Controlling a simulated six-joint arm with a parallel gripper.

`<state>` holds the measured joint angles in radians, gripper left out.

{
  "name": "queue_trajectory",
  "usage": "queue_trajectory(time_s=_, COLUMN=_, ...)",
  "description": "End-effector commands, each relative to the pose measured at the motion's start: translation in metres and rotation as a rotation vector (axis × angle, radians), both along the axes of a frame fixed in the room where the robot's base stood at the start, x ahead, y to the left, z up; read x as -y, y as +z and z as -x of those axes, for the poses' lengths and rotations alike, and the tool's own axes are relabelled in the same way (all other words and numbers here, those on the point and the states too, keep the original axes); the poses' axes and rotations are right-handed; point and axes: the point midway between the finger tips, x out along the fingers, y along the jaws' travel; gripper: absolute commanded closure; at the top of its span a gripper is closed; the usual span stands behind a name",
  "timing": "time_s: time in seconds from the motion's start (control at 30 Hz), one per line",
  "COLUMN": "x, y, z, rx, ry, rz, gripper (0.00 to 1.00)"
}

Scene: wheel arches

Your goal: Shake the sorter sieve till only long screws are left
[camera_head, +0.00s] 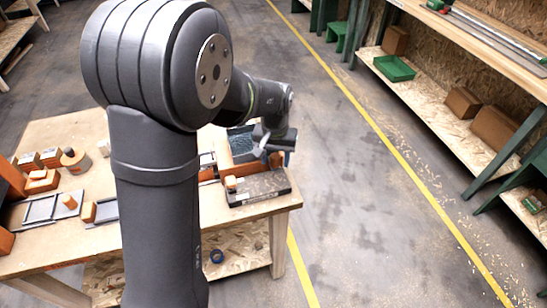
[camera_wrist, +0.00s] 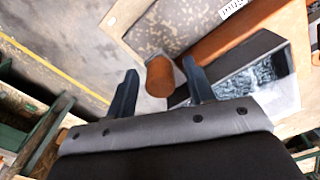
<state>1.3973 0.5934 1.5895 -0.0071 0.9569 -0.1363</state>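My gripper (camera_wrist: 160,90) is open. In the wrist view, a short orange-brown wooden cylinder (camera_wrist: 160,77) shows between its two fingers, with a gap on both sides. In the head view my gripper (camera_head: 275,150) is over the table's right end. A dark-walled tray (camera_wrist: 222,86) lies by the right finger. It holds many small blue-grey pieces, too small to tell as long or short screws. The tray also shows in the head view (camera_head: 240,131), partly behind my arm. I cannot tell which part is the sorter sieve.
A speckled grey slab (camera_head: 260,187) with a wooden knob (camera_head: 231,183) lies at the table's front right corner. An orange bar (camera_wrist: 225,38) runs beside the tray. Wooden blocks and grey frames (camera_head: 50,208) lie at left. Open floor and shelves (camera_head: 440,110) are to the right.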

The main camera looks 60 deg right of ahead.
Motion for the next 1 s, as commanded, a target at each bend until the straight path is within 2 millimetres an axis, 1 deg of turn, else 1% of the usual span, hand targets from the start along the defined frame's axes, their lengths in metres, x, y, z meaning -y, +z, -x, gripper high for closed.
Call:
queue_trajectory(time_s=0.27, x=0.000, y=0.000, z=0.000, rx=0.000, ry=-0.001, rz=0.000, gripper=0.51)
queue_trajectory(time_s=0.37, x=0.000, y=0.006, z=0.000, rx=0.001, ry=-0.001, rz=0.002, gripper=0.51)
queue_trajectory(time_s=0.43, x=0.001, y=0.016, z=0.000, rx=0.001, ry=-0.001, rz=0.003, gripper=0.51)
queue_trajectory(time_s=0.57, x=0.001, y=0.042, z=-0.001, rx=0.002, ry=-0.001, rz=0.005, gripper=0.51)
queue_trajectory(time_s=0.8, x=0.000, y=0.102, z=-0.001, rx=0.001, ry=0.000, rz=0.004, gripper=0.51)
queue_trajectory(time_s=1.0, x=0.000, y=0.145, z=-0.001, rx=0.001, ry=0.000, rz=0.004, gripper=0.51)
